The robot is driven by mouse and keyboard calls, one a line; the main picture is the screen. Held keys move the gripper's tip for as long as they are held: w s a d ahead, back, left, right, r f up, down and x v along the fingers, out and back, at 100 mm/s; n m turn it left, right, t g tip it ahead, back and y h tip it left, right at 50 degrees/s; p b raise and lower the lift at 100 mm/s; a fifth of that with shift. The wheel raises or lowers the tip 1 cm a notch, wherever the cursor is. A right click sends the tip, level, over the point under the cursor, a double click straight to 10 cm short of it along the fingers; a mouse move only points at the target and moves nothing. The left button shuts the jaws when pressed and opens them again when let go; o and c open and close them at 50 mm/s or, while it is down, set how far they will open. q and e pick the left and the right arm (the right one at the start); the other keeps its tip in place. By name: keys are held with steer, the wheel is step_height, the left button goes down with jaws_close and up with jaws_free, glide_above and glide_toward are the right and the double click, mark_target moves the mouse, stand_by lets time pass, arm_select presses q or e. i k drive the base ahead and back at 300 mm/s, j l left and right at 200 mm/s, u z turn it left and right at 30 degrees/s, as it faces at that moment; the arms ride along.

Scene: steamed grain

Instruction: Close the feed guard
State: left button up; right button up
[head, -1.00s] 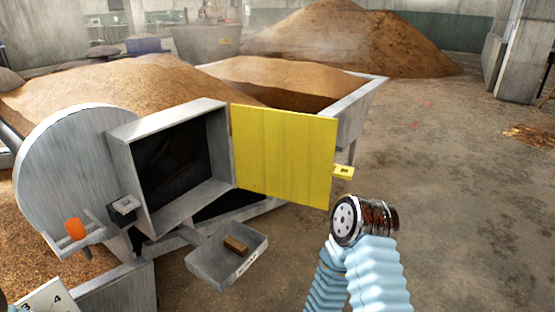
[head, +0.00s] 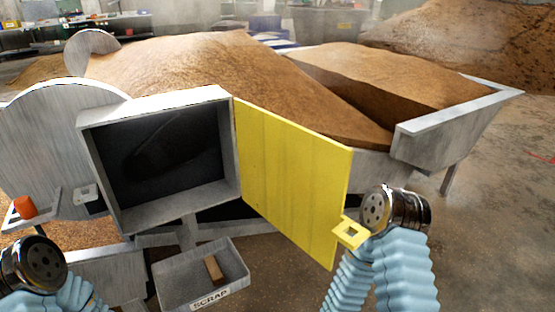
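The yellow feed guard (head: 292,180) is a flat panel hinged on the right side of a grey box-shaped opening (head: 160,160). It stands open, swung out towards me and to the right. A yellow tab with a square hole (head: 350,233) sticks out of its free edge. My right gripper (head: 393,208) is beside this tab, very close to it; I cannot tell whether they touch. My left gripper (head: 33,265) is at the lower left, away from the guard. Fingers do not show clearly on either. A small grey latch block (head: 88,195) sits left of the opening.
A grey tray marked SCRAP (head: 205,299) holds a brown block (head: 213,269) below the opening. An orange piece (head: 25,207) sits on a bracket at the left. Grain fills the trough (head: 440,135) behind the guard. Floor is clear at the right.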

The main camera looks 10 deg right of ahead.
mark_target(296, 177)
steer(key=i+l+u, duration=0.15)
steer(key=l+u, duration=0.25)
steer(key=l, duration=0.15)
steer(key=l+u, duration=0.35)
steer(key=l, duration=0.2)
steer(key=l+u, duration=0.4)
steer(key=l, duration=0.2)
steer(key=l+u, duration=0.4)
steer(key=l, duration=0.2)
steer(key=k, duration=0.05)
